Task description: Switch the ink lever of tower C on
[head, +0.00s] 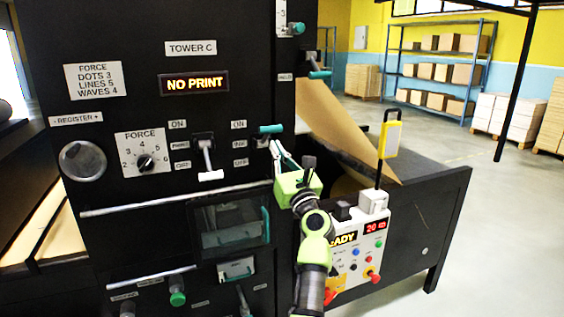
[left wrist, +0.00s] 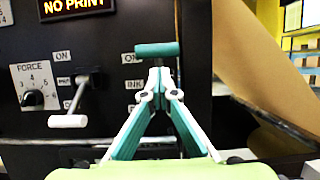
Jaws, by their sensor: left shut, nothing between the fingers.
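The tower C panel (head: 100,210) is black, with a "TOWER C" label (head: 190,48) and a lit "NO PRINT" display (head: 194,82). The ink lever (head: 271,129) has a teal crossbar handle standing level with the upper ON label, right of the "INK" label. In the left wrist view the ink lever handle (left wrist: 157,48) is straight ahead, just above the fingertips. My left gripper (head: 275,146) is shut and empty, its tips just below the handle; the wrist view also shows its closed tips (left wrist: 160,82). I cannot tell whether they touch the lever. My right gripper is not in view.
A white-handled lever (head: 210,175) hangs low, left of the ink lever. A force dial (head: 145,161) and a register knob (head: 83,160) are further left. A control box (head: 360,245) with buttons stands below right. Brown kraft paper (head: 335,115) slopes behind my gripper.

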